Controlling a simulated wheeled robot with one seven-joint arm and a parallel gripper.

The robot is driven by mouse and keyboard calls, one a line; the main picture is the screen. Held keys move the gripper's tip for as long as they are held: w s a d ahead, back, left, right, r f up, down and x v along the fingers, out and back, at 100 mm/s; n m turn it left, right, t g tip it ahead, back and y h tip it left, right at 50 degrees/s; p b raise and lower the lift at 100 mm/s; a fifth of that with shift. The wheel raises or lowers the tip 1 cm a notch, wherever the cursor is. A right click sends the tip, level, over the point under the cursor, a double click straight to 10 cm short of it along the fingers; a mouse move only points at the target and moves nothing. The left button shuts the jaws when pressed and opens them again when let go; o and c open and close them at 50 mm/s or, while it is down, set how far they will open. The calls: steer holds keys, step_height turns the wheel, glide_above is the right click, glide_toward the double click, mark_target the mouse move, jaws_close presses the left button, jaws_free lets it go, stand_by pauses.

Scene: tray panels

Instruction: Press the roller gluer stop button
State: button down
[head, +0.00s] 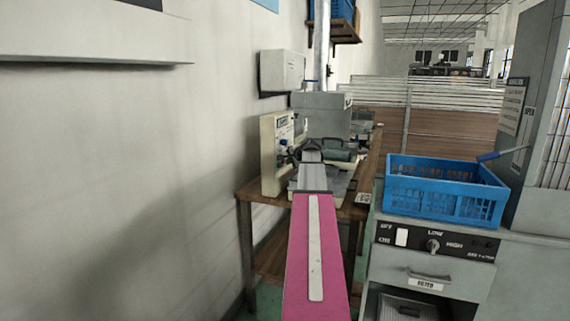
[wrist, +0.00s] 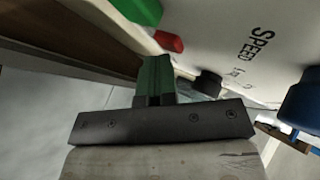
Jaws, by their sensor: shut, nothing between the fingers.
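The roller gluer's cream control panel (head: 270,168) stands on a wooden table against the left wall. In the wrist view, the panel (wrist: 235,25) carries a red button (wrist: 168,41), a green button (wrist: 140,10), a black knob (wrist: 208,83) and "SPEED" lettering. The red button looks like the stop button; no stop label is readable. My gripper (wrist: 155,62) is shut and empty, its green fingertips just beside the red button in the picture. I cannot tell whether they touch it. In the head view, my arm hides part of the machine.
A blue crate (head: 445,188) sits on a grey cabinet (head: 425,262) to the right. A blue round part (wrist: 302,102) is at the right of the wrist view.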

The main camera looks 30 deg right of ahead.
stand_by(0.3)
steer(key=shift+s+d, duration=0.55)
steer(key=shift+s, duration=0.1)
steer(key=shift+s+d, duration=1.65)
steer(key=shift+s, duration=0.25)
